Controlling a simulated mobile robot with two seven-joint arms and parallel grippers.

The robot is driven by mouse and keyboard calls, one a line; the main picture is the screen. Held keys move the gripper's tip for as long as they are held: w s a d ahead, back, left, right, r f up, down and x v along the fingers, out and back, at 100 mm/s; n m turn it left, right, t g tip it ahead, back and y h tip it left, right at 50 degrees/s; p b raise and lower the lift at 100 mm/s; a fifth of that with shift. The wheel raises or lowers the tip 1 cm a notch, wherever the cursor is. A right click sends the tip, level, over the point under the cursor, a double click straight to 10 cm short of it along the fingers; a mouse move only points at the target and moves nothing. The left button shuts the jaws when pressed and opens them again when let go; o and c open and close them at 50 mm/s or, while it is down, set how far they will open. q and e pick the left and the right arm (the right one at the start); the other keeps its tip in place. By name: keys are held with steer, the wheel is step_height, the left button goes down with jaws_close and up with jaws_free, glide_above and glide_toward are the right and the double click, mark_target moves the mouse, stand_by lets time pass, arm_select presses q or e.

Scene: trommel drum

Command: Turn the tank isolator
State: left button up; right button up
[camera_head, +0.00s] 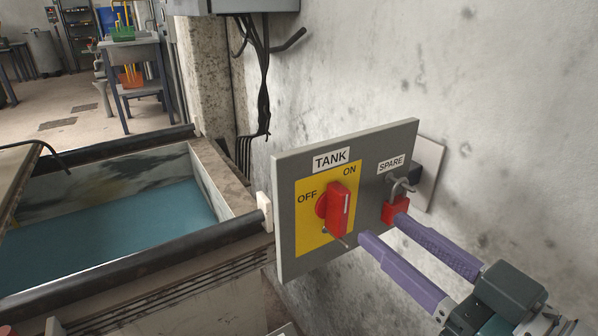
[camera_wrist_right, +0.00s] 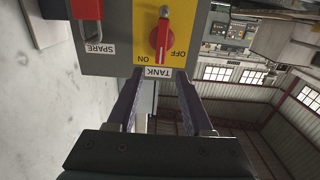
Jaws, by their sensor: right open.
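The tank isolator is a red rotary handle (camera_head: 338,210) on a yellow plate (camera_head: 312,238) marked OFF at left and ON at upper right, under a TANK label. The handle stands roughly upright. It also shows inverted in the right wrist view (camera_wrist_right: 161,38). My right gripper (camera_head: 381,228) has purple fingers spread apart and empty. In the head view its tips lie right of and below the handle; in the wrist view they appear (camera_wrist_right: 159,74) near the TANK label edge. The gap to the panel is hard to judge. My left gripper is not in view.
The grey panel (camera_head: 288,235) stands out from a stained wall (camera_head: 370,70). A red padlock (camera_head: 393,211) hangs under the SPARE label, close to one right fingertip. A water-filled trough (camera_head: 120,230) is at left.

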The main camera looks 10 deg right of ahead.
mark_target(346, 200)
steer(key=b+x, duration=0.1)
steer(key=x, duration=0.7)
steer(key=shift+w+a, duration=0.1)
steer(key=shift+c, duration=0.2)
jaws_close()
